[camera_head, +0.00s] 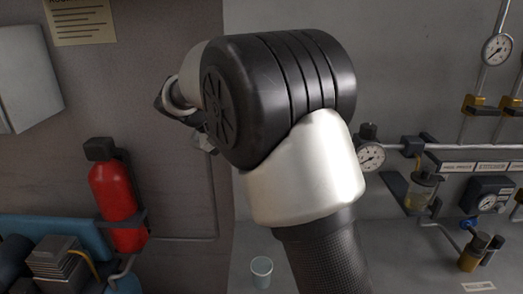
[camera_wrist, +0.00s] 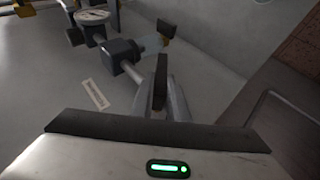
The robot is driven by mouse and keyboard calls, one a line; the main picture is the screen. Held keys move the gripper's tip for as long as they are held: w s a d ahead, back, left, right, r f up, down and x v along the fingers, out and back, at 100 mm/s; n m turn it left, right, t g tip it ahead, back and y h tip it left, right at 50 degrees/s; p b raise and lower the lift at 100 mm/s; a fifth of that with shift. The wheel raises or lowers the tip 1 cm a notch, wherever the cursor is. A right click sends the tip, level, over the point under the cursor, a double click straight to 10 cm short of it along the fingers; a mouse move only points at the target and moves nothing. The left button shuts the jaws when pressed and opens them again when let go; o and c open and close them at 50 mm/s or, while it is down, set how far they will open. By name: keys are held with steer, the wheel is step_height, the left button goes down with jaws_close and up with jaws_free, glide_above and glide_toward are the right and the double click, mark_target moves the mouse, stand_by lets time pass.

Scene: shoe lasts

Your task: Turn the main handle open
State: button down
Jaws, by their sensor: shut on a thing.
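My gripper (camera_wrist: 162,98) shows in the wrist view, its fingers close together in the middle. A short metal rod, seemingly the main handle (camera_wrist: 133,73), runs from a dark valve block (camera_wrist: 121,56) down right to the fingers. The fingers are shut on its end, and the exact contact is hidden. The handle is tilted in this view. A white label plate (camera_wrist: 95,94) is on the grey wall beside it. In the head view my arm covers the handle and the gripper's fingertips.
The head view shows a pressure gauge (camera_head: 370,156) just right of my arm, and pipes with valves and an oil cup (camera_head: 420,191) further right. A red extinguisher (camera_head: 113,198) hangs at left. A pale cup (camera_head: 261,270) stands below my arm.

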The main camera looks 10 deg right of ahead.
steer(key=h, duration=0.3)
steer(key=f+n+h+b, duration=0.1)
steer(key=shift+a, duration=0.35)
steer(key=shift+f+n+h+b, duration=0.2)
steer(key=shift+n+h+b, duration=0.2)
steer(key=shift+h, duration=0.75)
steer(key=shift+f+n+h+b, duration=0.15)
steer(key=shift+n+h+b, duration=0.25)
steer(key=shift+h, duration=0.75)
steer(key=c, duration=1.7)
jaws_free()
steer(key=s+a, duration=0.1)
steer(key=a, duration=0.4)
steer(key=s+a, duration=0.1)
steer(key=a, duration=0.5)
steer(key=s+a, duration=0.1)
steer(key=a, duration=0.5)
steer(key=shift+s+f+b, duration=0.15)
steer(key=shift+b, duration=0.25)
